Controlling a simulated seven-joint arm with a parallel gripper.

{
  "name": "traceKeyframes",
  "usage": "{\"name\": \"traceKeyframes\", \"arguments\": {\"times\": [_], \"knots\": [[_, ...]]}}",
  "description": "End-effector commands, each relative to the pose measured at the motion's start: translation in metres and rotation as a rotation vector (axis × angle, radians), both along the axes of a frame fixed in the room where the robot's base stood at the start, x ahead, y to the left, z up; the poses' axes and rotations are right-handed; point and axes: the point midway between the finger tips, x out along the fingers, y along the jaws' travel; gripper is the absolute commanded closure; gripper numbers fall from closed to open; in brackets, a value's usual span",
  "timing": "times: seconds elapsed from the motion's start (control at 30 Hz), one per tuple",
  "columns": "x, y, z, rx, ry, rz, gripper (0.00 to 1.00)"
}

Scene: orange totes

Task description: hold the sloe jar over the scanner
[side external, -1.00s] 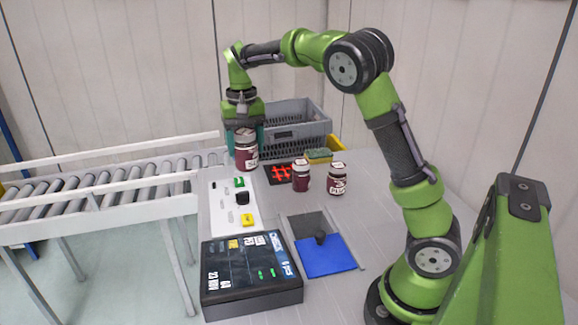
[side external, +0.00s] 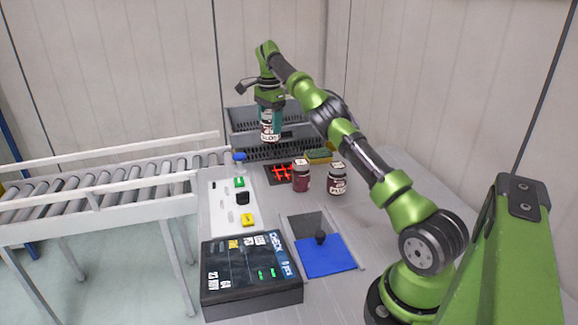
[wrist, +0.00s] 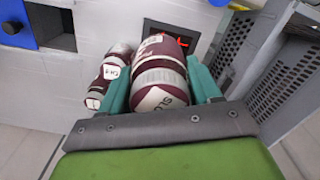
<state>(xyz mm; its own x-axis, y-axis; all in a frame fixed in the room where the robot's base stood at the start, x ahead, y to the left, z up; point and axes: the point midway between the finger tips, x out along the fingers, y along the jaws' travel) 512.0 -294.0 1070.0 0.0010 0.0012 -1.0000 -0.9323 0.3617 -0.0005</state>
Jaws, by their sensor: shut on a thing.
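My gripper (side external: 270,114) is raised above the table, its teal fingers shut on the sloe jar (side external: 269,131), which has a dark red body and a white label. In the wrist view the sloe jar (wrist: 160,75) lies between the fingers, with "SLO" readable on it. The scanner (side external: 278,174) is a dark square with glowing red lines in the tabletop. The jar hangs well above it, with clear air between; exact alignment is hard to tell. In the wrist view the scanner (wrist: 183,42) shows partly behind the jar.
Two similar jars stand right of the scanner, one close (side external: 302,177), one farther right (side external: 337,180). The wrist view shows a jar labelled FIG (wrist: 112,72). A grey crate (side external: 245,118) stands behind. A switch panel (side external: 220,205), display box (side external: 250,275) and blue plate (side external: 322,258) lie in front.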

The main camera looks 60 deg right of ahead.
Motion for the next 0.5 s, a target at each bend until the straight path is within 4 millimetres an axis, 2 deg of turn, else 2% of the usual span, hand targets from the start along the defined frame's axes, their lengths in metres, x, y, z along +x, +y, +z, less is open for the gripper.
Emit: {"name": "traceKeyframes", "arguments": {"times": [0.2,0.5], "knots": [[-0.002,-0.011,-0.008,-0.003,-0.002,-0.073,0.83],[-0.003,-0.015,-0.011,-0.004,-0.003,-0.102,0.83]]}}
